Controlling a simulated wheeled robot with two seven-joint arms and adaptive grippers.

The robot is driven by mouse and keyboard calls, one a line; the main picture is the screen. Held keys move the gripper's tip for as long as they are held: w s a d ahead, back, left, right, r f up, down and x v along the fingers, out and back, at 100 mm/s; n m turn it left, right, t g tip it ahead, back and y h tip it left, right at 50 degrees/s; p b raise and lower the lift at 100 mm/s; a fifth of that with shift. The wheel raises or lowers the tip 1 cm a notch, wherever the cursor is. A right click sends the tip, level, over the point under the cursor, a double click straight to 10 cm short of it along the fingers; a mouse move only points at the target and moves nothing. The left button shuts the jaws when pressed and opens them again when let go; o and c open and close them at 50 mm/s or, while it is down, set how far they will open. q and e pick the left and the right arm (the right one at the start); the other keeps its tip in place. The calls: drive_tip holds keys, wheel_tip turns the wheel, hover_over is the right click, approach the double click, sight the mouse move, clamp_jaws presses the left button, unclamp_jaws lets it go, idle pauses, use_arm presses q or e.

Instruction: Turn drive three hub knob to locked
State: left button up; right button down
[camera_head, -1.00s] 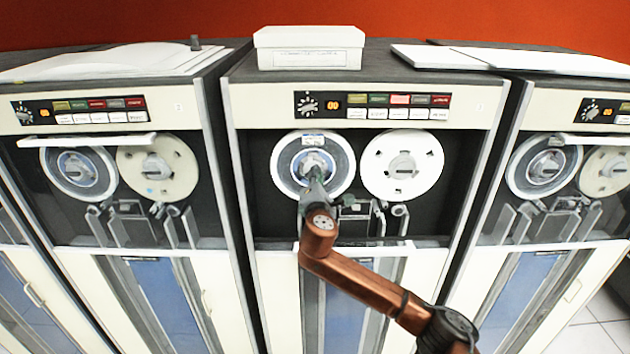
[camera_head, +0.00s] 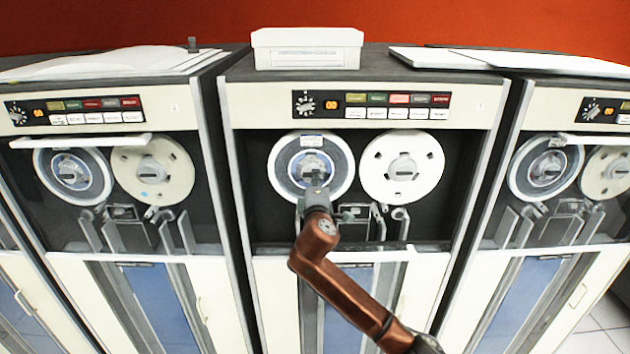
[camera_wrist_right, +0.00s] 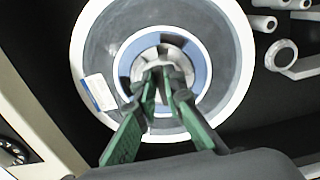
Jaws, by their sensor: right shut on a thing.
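The middle tape drive (camera_head: 465,115) has a left reel (camera_head: 345,165) with a grey rim, a blue ring and a hub knob (camera_head: 312,165) at its centre. My right gripper (camera_head: 314,184) comes up from below, in front of this hub. In the right wrist view, the green-sided fingers of my right gripper (camera_wrist_right: 163,82) are closed on the pale hub knob (camera_wrist_right: 160,55), inside the blue ring. The fingers cover part of the knob, so its exact angle is hard to read. My left gripper is not in view.
A white right reel (camera_head: 377,185) sits beside the left one. Above are a dial (camera_head: 305,104) and a button panel (camera_head: 398,113). A white box (camera_head: 307,57) rests on top. Similar drives stand close on the left (camera_head: 186,110) and right (camera_head: 545,100).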

drive_tip(key=shift+f, duration=0.2)
drive_tip(key=c, duration=2)
unclamp_jaws()
drive_tip(key=shift+r, duration=0.15)
drive_tip(key=s, duration=1.2)
